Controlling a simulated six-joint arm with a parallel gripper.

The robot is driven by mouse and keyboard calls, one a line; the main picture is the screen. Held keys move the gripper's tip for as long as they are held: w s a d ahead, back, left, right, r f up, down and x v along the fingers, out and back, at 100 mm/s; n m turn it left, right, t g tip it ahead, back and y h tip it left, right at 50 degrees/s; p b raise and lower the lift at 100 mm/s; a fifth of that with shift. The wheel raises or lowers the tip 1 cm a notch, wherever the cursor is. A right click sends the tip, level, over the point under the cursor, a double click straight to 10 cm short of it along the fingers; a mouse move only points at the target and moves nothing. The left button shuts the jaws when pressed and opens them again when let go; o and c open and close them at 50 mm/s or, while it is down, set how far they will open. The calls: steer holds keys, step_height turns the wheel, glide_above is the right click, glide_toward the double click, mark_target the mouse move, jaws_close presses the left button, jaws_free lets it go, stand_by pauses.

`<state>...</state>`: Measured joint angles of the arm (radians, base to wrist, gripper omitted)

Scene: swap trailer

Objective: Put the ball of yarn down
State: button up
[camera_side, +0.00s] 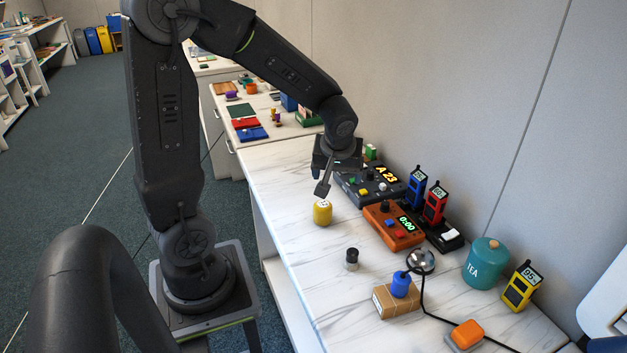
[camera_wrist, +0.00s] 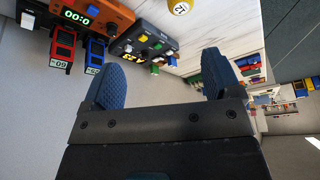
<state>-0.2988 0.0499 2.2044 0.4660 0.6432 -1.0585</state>
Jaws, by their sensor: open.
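I see no thing that I can make out as a ball of yarn in either view. My gripper (camera_side: 323,187) is above the worktop in the side view, its fingers pointing down. In the wrist view my gripper (camera_wrist: 160,78) shows two blue-padded fingers spread wide with nothing between them. A small yellow cylinder with a marked white top (camera_side: 322,212) stands upright on the worktop just below the fingers. It also shows at the top edge of the wrist view (camera_wrist: 180,6), partly cut off and outside the fingers.
On the marble worktop (camera_side: 310,270), an orange timer box (camera_side: 393,226) and a dark console (camera_side: 352,187) stand near the wall. Red (camera_side: 434,205) and blue (camera_side: 416,188) meters stand behind. A teal tea canister (camera_side: 484,265), cardboard block (camera_side: 396,302) and black cable lie toward the front.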

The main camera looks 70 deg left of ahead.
steer(key=s+d+r+m+t+h, duration=0.1)
steer(key=s+d+r+m+h, duration=0.1)
steer(key=s+d+r+m, duration=0.3)
steer(key=s+d+r+m+t+h, duration=0.2)
steer(key=s+d+r+m, duration=0.4)
steer(key=d, duration=0.4)
steer(key=shift+s+d+m, duration=0.15)
steer(key=shift+s+m, duration=0.15)
steer(key=shift+s, duration=0.5)
